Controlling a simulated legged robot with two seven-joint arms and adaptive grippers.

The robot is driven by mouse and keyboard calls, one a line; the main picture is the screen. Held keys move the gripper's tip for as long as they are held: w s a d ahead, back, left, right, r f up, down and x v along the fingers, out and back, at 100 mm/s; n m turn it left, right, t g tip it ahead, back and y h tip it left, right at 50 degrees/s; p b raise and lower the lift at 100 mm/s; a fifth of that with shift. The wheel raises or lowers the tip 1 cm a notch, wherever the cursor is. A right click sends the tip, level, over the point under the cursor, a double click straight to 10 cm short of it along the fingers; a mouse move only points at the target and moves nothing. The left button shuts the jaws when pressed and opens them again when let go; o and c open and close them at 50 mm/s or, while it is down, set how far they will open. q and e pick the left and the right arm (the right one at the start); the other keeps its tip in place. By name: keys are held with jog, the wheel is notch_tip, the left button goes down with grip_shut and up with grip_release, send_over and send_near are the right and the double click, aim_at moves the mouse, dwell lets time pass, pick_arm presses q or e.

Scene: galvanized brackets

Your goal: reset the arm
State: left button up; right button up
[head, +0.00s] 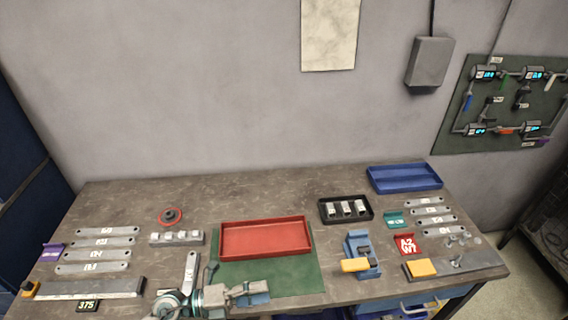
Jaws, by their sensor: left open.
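My left gripper (262,292) is low in the head view, with its arm coming in from the bottom left. It is open, and its fingers are over the front edge of the green mat (312,280). I see no bracket between the fingers. A small blue patch shows by the fingertips, and I cannot tell what it belongs to. My right gripper is not in view. Several flat grey brackets (93,256) with white labels lie in a row at the left. Another labelled bracket (190,272) lies close behind my left wrist.
An empty red tray (265,252) sits on the mat behind the gripper. A grey block (177,238) and red disc (170,217) are to its left. A blue fixture (362,255), black tray (335,217) and blue tray (405,187) are to the right. The table's back left is clear.

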pick_arm(q)
jog(key=w+a+r+n+t+y, duration=0.1)
jog(key=w+a+n+t+y, duration=0.3)
jog(key=n+t, duration=0.55)
jog(key=w+a+r+n+t+y, duration=0.25)
jog(key=a+n+t, duration=0.25)
jog(key=n+t, duration=0.4)
jog(key=s+a+f+n+g+y, duration=0.1)
jog(key=a+f+n+g+y, duration=0.25)
jog(key=f+n+y, duration=0.4)
jog(key=s+a+f+n+g+y, duration=0.1)
jog(key=a+f+n+g+y, duration=0.3)
jog(key=f, duration=0.6)
jog(key=s+d+f+n+g, duration=0.1)
jog(key=s+f+n+g, duration=0.2)
jog(key=s+f+g, duration=1.15)
jog(key=s+f+t, duration=0.1)
jog(key=s+f, duration=0.2)
jog(key=f, duration=1)
jog(key=s+f+t, duration=0.2)
jog(key=s+f, duration=0.2)
jog(key=f, duration=1)
jog(key=s+a+f+g, duration=0.1)
jog(key=s+a+f, duration=0.1)
jog(key=s+f, duration=1.4)
jog(key=shift+s+a+f+m+g, duration=0.15)
jog(key=shift+s+a+m+g, duration=0.25)
jog(key=shift+s, duration=0.35)
